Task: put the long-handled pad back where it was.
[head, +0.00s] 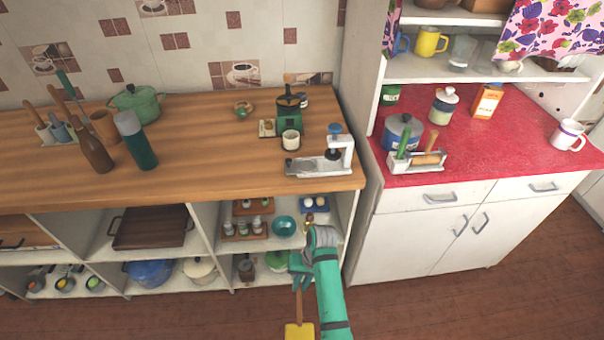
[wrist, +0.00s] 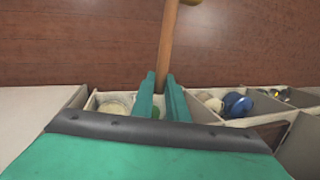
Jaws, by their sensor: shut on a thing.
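The long-handled pad has a yellow head (head: 299,331) at the bottom edge of the head view and a thin wooden handle. My gripper (head: 298,284) is shut on the handle and holds the pad with its head hanging downward, in front of the open lower shelves. In the wrist view the handle (wrist: 168,45) runs up from between my fingers (wrist: 161,85), over the brown floor. A bit of yellow shows at that view's top edge. The frames do not show where the pad stood before.
A wooden counter (head: 210,185) holds a green pot (head: 136,103), bottles, a grinder and a grey press (head: 322,163) near its front edge. The shelves below hold bowls, pots and jars. A red-topped cabinet (head: 478,143) stands at right. Floor in front is clear.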

